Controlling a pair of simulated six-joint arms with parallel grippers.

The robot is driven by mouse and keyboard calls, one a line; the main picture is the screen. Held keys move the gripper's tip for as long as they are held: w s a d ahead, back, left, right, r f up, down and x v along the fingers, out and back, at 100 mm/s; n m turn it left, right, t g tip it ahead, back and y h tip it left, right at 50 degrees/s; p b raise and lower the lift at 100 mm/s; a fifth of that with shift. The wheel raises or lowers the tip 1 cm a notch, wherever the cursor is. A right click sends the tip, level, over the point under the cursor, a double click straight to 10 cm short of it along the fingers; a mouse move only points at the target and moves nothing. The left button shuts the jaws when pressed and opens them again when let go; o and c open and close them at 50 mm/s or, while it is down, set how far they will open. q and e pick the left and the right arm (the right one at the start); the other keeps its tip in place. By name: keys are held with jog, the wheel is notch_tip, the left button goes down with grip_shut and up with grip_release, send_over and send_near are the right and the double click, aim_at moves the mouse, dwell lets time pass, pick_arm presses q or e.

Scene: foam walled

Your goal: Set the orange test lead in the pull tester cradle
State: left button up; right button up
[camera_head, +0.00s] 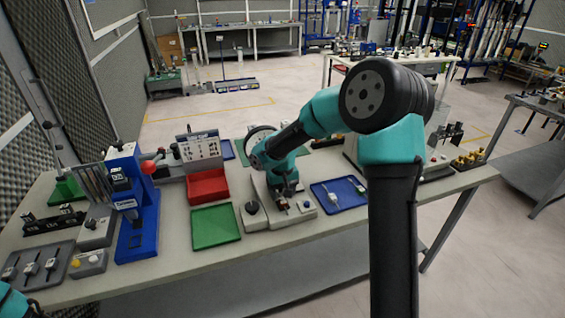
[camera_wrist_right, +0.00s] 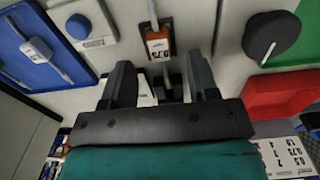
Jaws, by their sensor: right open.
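My right gripper (camera_head: 284,192) is low over the tester. In the right wrist view my right gripper (camera_wrist_right: 165,80) is open, its two dark fingers apart, with the orange body just beyond the fingertips and not between them. Pale and dark tester parts show between the fingers. My left gripper is out of view; only a bit of that arm shows at bottom left.
A black knob (camera_wrist_right: 272,38) and a blue button box (camera_wrist_right: 85,27) flank the holder. A blue tray (camera_head: 350,190) with pale leads, a red bin (camera_head: 208,187) and a bare green tray (camera_head: 215,225) stand nearby. A blue press (camera_head: 137,225) stands further left.

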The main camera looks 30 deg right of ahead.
notch_tip(320, 180, up, 14)
jog(key=shift+r, duration=0.2)
dwell(0.9)
